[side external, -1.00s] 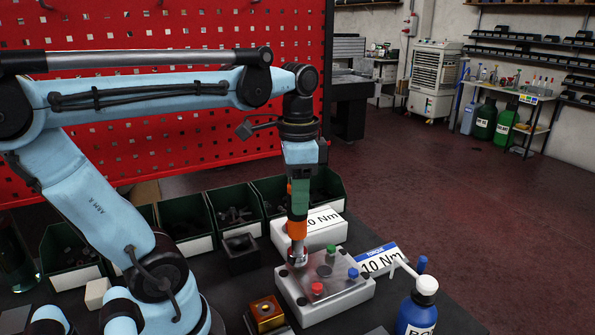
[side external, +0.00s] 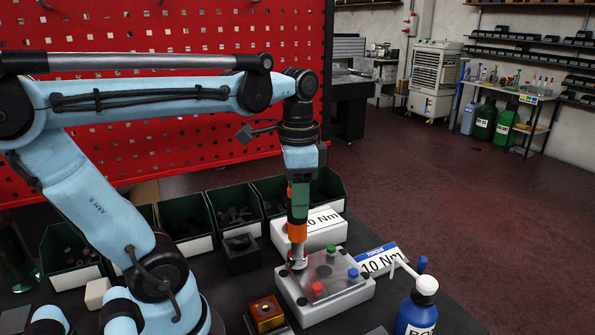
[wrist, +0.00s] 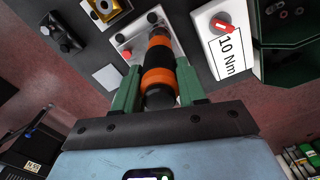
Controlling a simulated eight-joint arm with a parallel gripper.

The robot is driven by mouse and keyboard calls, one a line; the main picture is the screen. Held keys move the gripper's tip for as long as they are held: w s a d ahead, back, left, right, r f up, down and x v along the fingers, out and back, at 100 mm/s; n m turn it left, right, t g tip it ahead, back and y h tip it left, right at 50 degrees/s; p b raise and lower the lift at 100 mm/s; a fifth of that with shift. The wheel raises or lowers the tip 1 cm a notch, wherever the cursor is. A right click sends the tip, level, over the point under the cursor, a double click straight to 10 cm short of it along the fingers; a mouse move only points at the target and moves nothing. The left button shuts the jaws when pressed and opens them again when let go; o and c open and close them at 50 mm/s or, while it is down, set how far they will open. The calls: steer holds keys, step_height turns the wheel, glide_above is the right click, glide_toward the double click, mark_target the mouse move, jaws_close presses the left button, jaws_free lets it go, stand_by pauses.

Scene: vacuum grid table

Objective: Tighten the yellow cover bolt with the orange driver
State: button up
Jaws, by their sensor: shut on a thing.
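My gripper (side external: 298,207) is shut on the orange driver (side external: 297,232) and holds it upright, tip down. The wrist view shows the driver's orange and black handle (wrist: 158,60) between my two green fingers. The driver's metal tip (side external: 297,258) is at the far left corner of the light grey cover block (side external: 335,303). The yellow bolt cannot be made out; the tip may hide it. A red bolt (side external: 317,288), a blue bolt (side external: 353,273) and a green bolt (side external: 331,249) stand on the cover's other corners.
A blue bottle (side external: 418,310) stands right of the cover. A brass-coloured block (side external: 265,311) lies in front left. Green bins (side external: 184,217) line the back.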

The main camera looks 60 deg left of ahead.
steer(key=shift+f, duration=0.45)
stand_by(1.8)
steer(key=shift+r, duration=0.1)
stand_by(0.5)
steer(key=shift+r, duration=2.25)
